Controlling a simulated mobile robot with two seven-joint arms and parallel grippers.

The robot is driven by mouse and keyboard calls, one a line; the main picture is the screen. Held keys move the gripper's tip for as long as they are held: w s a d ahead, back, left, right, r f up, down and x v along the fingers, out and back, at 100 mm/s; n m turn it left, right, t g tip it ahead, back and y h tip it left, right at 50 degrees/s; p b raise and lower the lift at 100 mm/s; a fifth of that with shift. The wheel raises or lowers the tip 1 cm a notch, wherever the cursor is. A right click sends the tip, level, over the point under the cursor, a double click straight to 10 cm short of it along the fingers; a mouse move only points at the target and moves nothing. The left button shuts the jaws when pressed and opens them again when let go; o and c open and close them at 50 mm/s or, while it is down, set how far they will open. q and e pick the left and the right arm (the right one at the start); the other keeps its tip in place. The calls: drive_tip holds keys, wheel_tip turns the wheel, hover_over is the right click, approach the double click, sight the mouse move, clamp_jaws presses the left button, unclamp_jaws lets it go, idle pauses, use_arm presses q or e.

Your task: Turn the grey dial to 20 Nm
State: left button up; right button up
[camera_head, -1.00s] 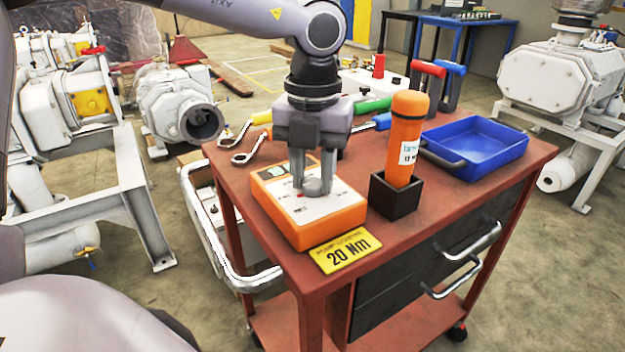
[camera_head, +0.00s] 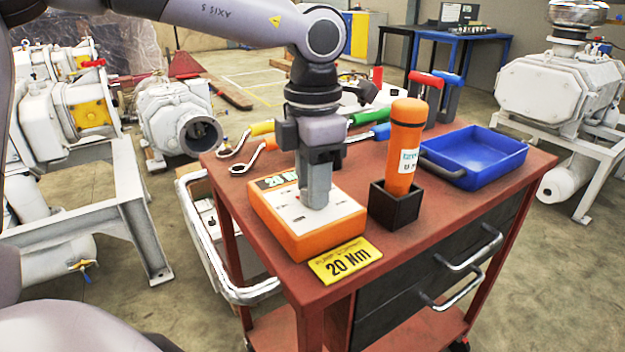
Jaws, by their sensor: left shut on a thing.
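My left gripper (camera_head: 316,200) points straight down onto the white top face of the orange torque box (camera_head: 318,235) on the red cart. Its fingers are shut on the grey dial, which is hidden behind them. A small display at the back left of the box is partly covered by the gripper; I cannot read it in full. A yellow plate (camera_head: 345,260) reading 20 Nm lies in front of the box. My right gripper is not in view.
An orange tool (camera_head: 402,150) stands upright in a black holder (camera_head: 394,207) right of the box. A blue tray (camera_head: 480,158) sits at the right.

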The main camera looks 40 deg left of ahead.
use_arm(q)
drive_tip(key=shift+m, duration=0.9)
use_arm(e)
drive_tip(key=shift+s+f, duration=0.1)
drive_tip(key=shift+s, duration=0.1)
use_arm(q)
drive_tip(key=o, duration=1)
drive_tip(key=shift+o, duration=0.2)
wheel_tip(320, 180, up, 7)
drive_tip(key=shift+r+p, duration=0.15)
drive_tip(key=shift+p, duration=0.65)
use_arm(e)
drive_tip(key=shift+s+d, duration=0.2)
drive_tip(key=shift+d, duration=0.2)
